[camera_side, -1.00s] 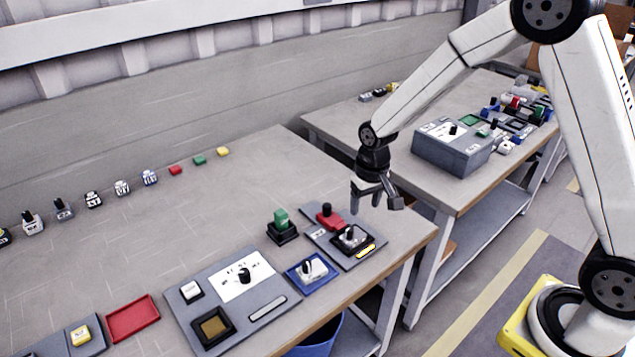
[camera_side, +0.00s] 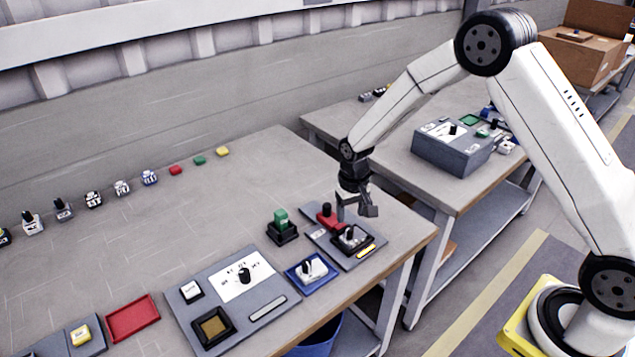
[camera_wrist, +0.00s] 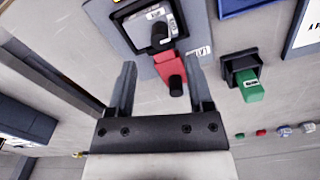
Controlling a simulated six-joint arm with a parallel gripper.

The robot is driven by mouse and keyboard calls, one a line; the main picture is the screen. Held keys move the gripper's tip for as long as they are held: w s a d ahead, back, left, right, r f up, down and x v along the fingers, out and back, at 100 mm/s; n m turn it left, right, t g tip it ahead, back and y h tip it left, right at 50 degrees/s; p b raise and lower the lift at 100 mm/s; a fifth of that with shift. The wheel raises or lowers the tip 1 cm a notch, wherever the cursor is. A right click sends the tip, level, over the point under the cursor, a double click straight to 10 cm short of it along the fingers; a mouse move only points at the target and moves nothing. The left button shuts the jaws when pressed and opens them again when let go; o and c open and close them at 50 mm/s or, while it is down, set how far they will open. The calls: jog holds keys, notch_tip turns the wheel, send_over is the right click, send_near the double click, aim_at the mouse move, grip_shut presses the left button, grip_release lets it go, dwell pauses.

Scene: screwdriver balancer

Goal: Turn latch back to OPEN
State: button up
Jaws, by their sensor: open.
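A grey plate (camera_side: 373,253) near the table's front right corner carries a red block with a black knob (camera_side: 327,215) and a black-framed fixture with a black knob (camera_side: 351,237). I cannot tell which of these is the latch. My gripper (camera_side: 357,208) is open and empty, above the back right part of the plate. In the wrist view the red block (camera_wrist: 166,66) and its knob lie between and beyond my fingers (camera_wrist: 160,90). The framed fixture's knob (camera_wrist: 160,35) shows farther up. No OPEN mark is readable.
A green block on a black base (camera_side: 281,226) stands left of the plate. A blue tray (camera_side: 303,280) with a white knobbed piece lies in front. A grey panel with a dial (camera_side: 244,276) lies further left.

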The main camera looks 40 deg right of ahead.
aim_at(350, 229)
jog(key=shift+f, duration=3)
grip_shut()
